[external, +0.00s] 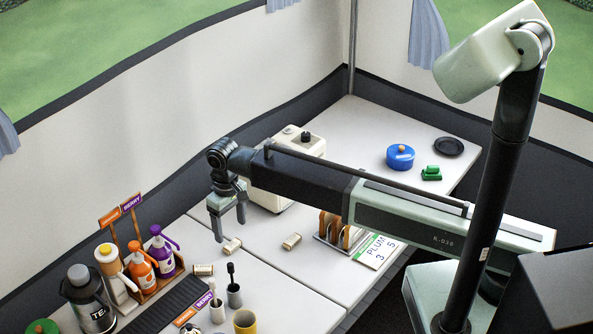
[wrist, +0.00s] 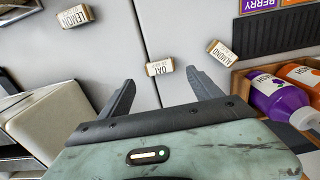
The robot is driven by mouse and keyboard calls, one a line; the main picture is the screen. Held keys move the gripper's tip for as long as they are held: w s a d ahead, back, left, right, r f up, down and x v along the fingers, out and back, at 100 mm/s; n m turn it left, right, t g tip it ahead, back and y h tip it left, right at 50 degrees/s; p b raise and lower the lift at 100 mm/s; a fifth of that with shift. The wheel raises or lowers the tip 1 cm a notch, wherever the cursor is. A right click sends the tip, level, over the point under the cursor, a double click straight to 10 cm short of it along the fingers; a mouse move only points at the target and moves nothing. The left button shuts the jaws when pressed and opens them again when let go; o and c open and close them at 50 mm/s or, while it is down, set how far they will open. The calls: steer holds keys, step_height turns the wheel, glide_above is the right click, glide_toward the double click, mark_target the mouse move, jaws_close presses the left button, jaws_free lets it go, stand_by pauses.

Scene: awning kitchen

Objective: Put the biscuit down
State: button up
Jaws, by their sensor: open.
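Three small cream biscuit packs with brown ends lie on the white tables. The oat pack (wrist: 160,66) shows just past my fingertips and between their lines in the wrist view; it also shows in the external view (external: 232,246), just below the fingers. My gripper (external: 229,232) is open and empty, pointing down; its two fingers also show in the wrist view (wrist: 163,84). The almond pack (wrist: 220,54) lies to the right in the wrist view, near the bottles (external: 203,269). The lemon pack (wrist: 75,17) lies at upper left, by the toast rack (external: 291,241).
Orange (external: 141,268) and purple (external: 162,252) bottles stand in a wooden caddy near a steel flask (external: 90,305). A cream appliance (external: 270,195) stands behind my arm. A seam runs between the tables.

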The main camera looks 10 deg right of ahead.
mark_target(232, 244)
step_height(232, 244, up, 6)
steer(key=p, duration=0.4)
steer(key=shift+r, duration=0.15)
steer(key=w+d+m, duration=0.1)
steer(key=w+d, duration=0.1)
steer(key=d, duration=0.8)
steer(key=w+d+m, duration=0.1)
steer(key=w+d, duration=0.2)
steer(key=d, duration=0.7)
steer(key=w+d, duration=0.2)
steer(key=d, duration=0.9)
steer(key=shift+w+m, duration=0.2)
steer(key=shift+m, duration=0.2)
steer(key=w+d+m, duration=0.3)
steer(key=d+m, duration=0.3)
steer(key=d, duration=2.3)
steer(key=shift+w+d, duration=0.15)
steer(key=shift+d, duration=0.25)
steer(key=shift+o, duration=0.5)
